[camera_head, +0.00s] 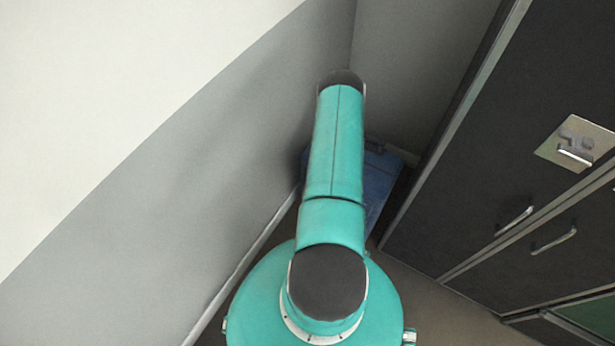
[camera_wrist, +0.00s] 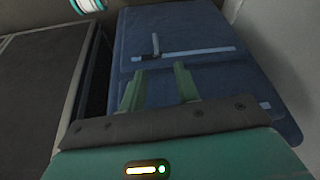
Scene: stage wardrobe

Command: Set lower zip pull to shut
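A blue panel (camera_wrist: 205,30) with pale zip strips fills the middle of the wrist view. One pale strip (camera_wrist: 205,50) runs across it, with a small grey zip pull (camera_wrist: 154,46) standing near its left end. A second pale strip (camera_wrist: 264,105) shows only at its right end; my gripper hides the rest, and any pull on it. My gripper (camera_wrist: 160,68) is open and empty, its two green fingers apart over the panel, with the tips just below the first strip in the picture. In the head view the blue thing (camera_head: 382,180) is partly hidden behind my arm.
A plain grey wall (camera_head: 200,170) stands close on the left in the head view. A dark cabinet (camera_head: 470,180) with metal handles stands on the right, with a metal latch plate (camera_head: 560,140). The gap between them is narrow.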

